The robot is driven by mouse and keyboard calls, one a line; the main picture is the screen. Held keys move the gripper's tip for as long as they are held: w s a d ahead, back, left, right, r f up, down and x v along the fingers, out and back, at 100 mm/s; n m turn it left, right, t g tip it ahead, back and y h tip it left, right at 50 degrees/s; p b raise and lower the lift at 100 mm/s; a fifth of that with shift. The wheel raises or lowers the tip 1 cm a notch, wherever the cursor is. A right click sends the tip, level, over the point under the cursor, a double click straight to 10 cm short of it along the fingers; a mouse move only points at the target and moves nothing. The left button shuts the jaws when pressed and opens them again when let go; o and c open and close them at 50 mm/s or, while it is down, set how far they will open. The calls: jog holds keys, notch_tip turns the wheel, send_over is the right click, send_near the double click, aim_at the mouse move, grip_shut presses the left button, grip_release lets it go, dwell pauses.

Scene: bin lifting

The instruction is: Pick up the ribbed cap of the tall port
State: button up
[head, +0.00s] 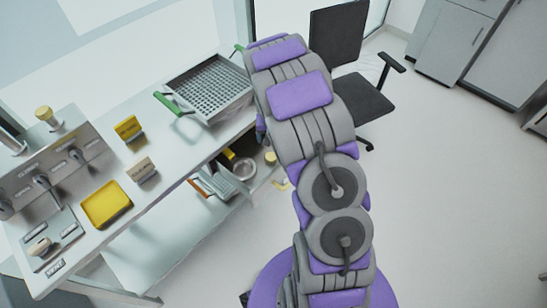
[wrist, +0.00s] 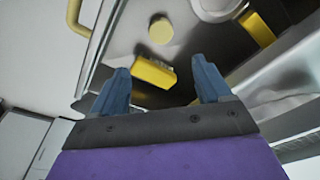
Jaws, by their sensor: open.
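In the head view a yellowish cap (head: 43,113) sits on top of a short upright post at the back of the grey panel (head: 85,150), at the far left of the table. Its ribs are too small to make out. My gripper (wrist: 160,88) shows in the wrist view with its two blue fingers wide apart and nothing held between them. A yellow block (wrist: 153,72) lies beyond the fingertips, and a round pale-yellow piece (wrist: 160,30) lies farther off. I cannot tell whether that piece is a cap. In the head view my arm hides the gripper.
The table holds a yellow tray (head: 107,204), a yellow sign (head: 128,128), a beige sign (head: 142,170) and a perforated metal basket (head: 207,86) with green handles. A lower shelf (head: 190,225) holds small items. An office chair (head: 350,85) stands behind my arm. The floor at right is clear.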

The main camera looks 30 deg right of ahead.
jog(key=b, duration=0.1)
send_over(271, 156)
jog(key=f, duration=0.6)
jog(key=a+f, duration=0.1)
jog(key=f, duration=0.1)
jog(key=shift+s+f, duration=0.25)
jog(key=shift+f, duration=0.15)
jog(key=shift+d+f, duration=0.25)
jog(key=shift+f, duration=0.15)
jog(key=f, duration=0.2)
jog(key=f+b, duration=0.1)
jog(key=f, duration=0.1)
jog(key=shift+w+d+f, duration=0.15)
jog(key=shift+w+f, duration=0.05)
jog(key=shift+f, duration=0.15)
jog(key=shift+r, duration=0.1)
jog(key=c, duration=1.1)
jog(key=shift+r, duration=0.15)
